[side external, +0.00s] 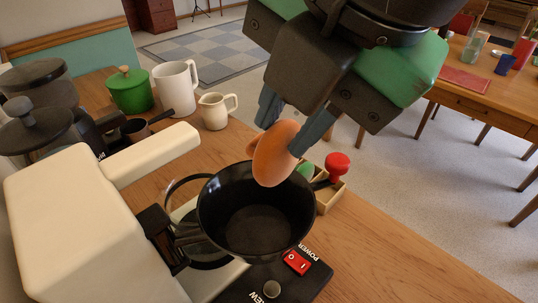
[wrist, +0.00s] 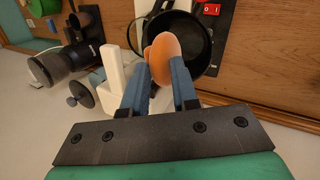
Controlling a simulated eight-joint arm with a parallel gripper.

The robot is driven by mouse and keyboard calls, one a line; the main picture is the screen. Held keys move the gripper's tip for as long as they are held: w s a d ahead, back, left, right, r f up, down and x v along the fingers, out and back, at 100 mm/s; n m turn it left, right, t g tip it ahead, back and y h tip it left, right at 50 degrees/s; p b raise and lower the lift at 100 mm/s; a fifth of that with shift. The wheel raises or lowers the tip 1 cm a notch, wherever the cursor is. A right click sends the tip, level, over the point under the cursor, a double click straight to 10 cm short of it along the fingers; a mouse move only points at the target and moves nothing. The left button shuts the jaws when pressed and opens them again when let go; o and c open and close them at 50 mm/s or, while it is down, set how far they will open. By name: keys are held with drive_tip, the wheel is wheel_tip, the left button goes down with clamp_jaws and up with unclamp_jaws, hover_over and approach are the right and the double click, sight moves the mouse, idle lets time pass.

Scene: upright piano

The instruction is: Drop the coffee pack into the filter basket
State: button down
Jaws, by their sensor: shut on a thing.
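The coffee pack (side external: 275,154) is a rounded orange-brown pouch. My gripper (side external: 292,125) is shut on it and holds it tilted over the upper right rim of the filter basket. The basket (side external: 254,228) is a black round bowl, open at the top and empty inside as far as I see. In the wrist view the pack (wrist: 165,54) sits between my two blue fingers (wrist: 160,85), with the black basket (wrist: 196,48) behind and to its right. I cannot tell whether the pack touches the basket rim.
The cream coffee machine (side external: 75,235) stands left of the basket, with a red power switch (side external: 297,262) in front. A wooden box (side external: 328,195) with a red-knobbed tool (side external: 337,164) stands right of the basket. White jugs (side external: 176,88) and a green pot (side external: 130,91) stand behind. The counter at front right is clear.

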drive_tip(key=shift+f, duration=1.25)
drive_tip(key=c, duration=0.6)
unclamp_jaws()
drive_tip(key=shift+v, duration=2.8)
